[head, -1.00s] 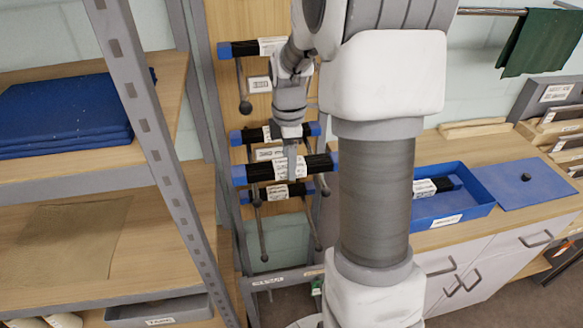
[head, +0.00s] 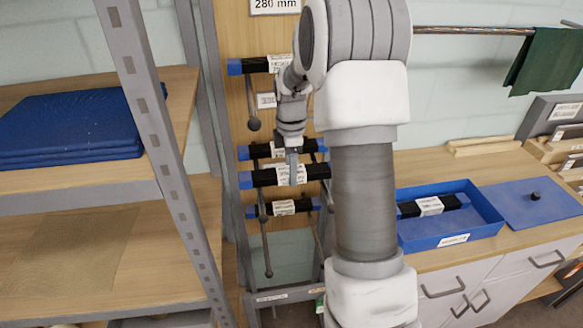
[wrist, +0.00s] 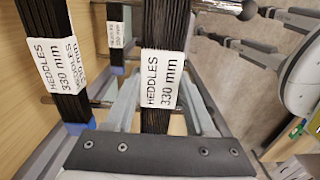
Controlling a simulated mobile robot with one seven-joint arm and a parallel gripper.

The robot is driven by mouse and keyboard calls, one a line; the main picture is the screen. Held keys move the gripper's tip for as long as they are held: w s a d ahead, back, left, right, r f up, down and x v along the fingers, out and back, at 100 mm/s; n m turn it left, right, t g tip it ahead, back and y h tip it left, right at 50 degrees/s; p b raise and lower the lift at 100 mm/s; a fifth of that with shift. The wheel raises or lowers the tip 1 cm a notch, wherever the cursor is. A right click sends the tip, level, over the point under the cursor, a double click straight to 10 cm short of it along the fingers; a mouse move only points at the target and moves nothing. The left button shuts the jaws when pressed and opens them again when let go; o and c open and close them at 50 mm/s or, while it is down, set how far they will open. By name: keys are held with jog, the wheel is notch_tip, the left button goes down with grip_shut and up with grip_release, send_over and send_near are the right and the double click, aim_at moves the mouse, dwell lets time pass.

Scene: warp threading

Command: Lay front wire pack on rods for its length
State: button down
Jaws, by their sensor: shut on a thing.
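My gripper (head: 293,168) is shut on the front black wire pack (head: 262,178), which has blue ends and a white label, and holds it near its middle. In the wrist view the held pack (wrist: 160,120) stands between the two fingers, its label reading "HEDDLES 330 mm". Steel rods with ball ends (head: 268,272) stick out from the wooden board (head: 233,105). The held pack lies crosswise near the rods; I cannot tell whether it touches them. A second pack (head: 250,153) is just behind it, also labelled 330 mm in the wrist view (wrist: 57,65).
Other packs hang above (head: 250,66) and below (head: 268,209) the held one. A blue tray (head: 482,225) with another pack (head: 430,206) stands on the right counter, beside a blue lid (head: 545,212). A grey shelf post (head: 150,120) stands close on the left.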

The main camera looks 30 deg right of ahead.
jog(key=shift+f+b, duration=0.4)
jog(key=shift+f, duration=0.35)
dwell(0.4)
jog(key=shift+c, duration=0.9)
grip_release()
